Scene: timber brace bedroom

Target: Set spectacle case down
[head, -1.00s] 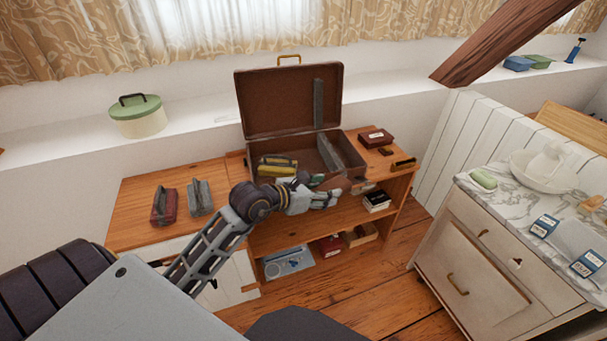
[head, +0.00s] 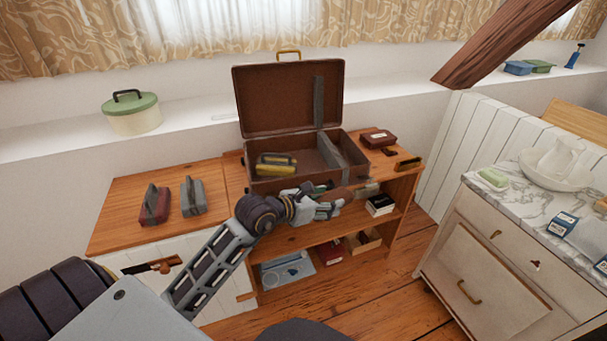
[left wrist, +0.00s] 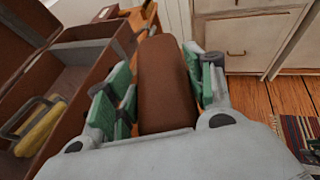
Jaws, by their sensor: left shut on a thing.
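My left gripper (head: 332,206) is shut on the brown spectacle case (left wrist: 166,84). In the left wrist view the case lies lengthwise between the green finger pads, its far end pointing away from the wrist. In the head view the case is small and partly hidden by the fingers, in front of the open brown suitcase (head: 262,105). The suitcase also fills the left side of the left wrist view (left wrist: 97,75), beside the gripper. I cannot tell whether the case touches any surface. My right gripper is not in view.
A yellow handled object (head: 275,165) and a grey divider are in the suitcase. A dark box (head: 377,139) and a brush (head: 408,164) lie right of the suitcase.

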